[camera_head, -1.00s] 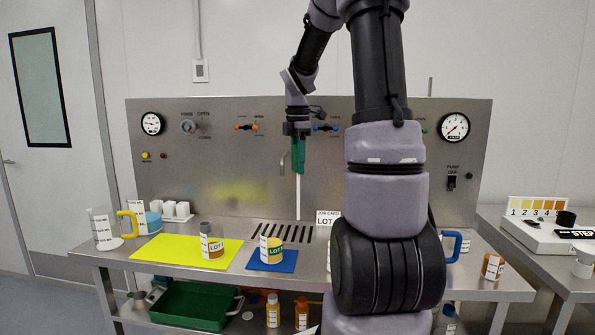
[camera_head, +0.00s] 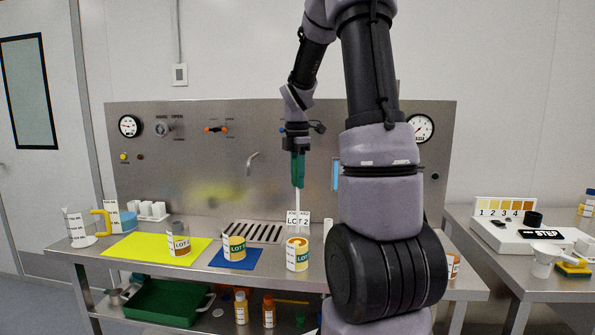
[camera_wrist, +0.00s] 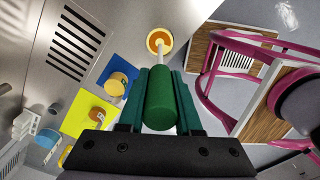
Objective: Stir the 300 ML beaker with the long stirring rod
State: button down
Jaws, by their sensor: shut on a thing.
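My gripper (camera_head: 297,165) points down above the bench with its green fingers shut on the green handle of the stirring rod (camera_wrist: 160,100). The pale rod (camera_head: 298,198) hangs down from the handle. In the wrist view the rod runs toward the mouth of an orange-filled beaker (camera_wrist: 152,36). The head view shows this beaker (camera_head: 297,262) with a LOT label, right of the blue mat. I cannot tell whether the tip is inside the beaker or above it.
Another labelled beaker (camera_head: 234,248) stands on the blue mat (camera_head: 225,262). A grey-topped container (camera_head: 179,240) stands on the yellow mat (camera_head: 140,250). A LOT 2 card (camera_head: 292,219) stands behind the orange-filled beaker. A side table (camera_head: 570,288) is at right. My arm hides the bench's right part.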

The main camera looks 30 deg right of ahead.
jog(key=shift+f, duration=5.05)
jog(key=shift+w+a, duration=0.1)
jog(key=shift+a, duration=0.05)
